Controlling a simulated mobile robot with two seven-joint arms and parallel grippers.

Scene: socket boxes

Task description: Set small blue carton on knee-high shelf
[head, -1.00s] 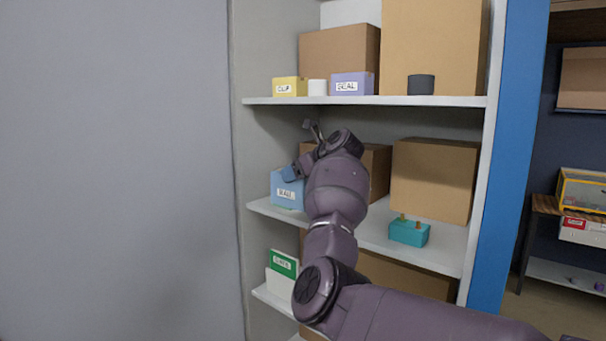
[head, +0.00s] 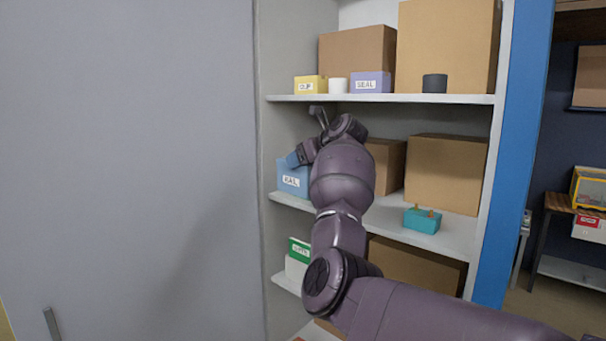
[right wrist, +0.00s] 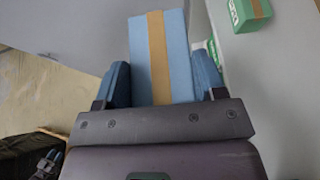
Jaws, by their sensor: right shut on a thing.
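The small blue carton (head: 292,180) has a white label and shows at the left end of the middle shelf board (head: 440,236). I cannot tell whether it rests on the board or hangs in front of it. My right gripper (head: 294,160) is shut on its top from above. In the right wrist view the carton (right wrist: 147,60), with a tan stripe, sits between the two blue fingers of my right gripper (right wrist: 163,85). A lower shelf board (head: 286,284) shows below, partly hidden by my right arm.
A teal block (head: 422,220) and brown cartons (head: 446,172) occupy the middle board. Yellow (head: 310,84) and purple (head: 370,82) boxes stand above. A grey panel (head: 130,150) borders the left.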

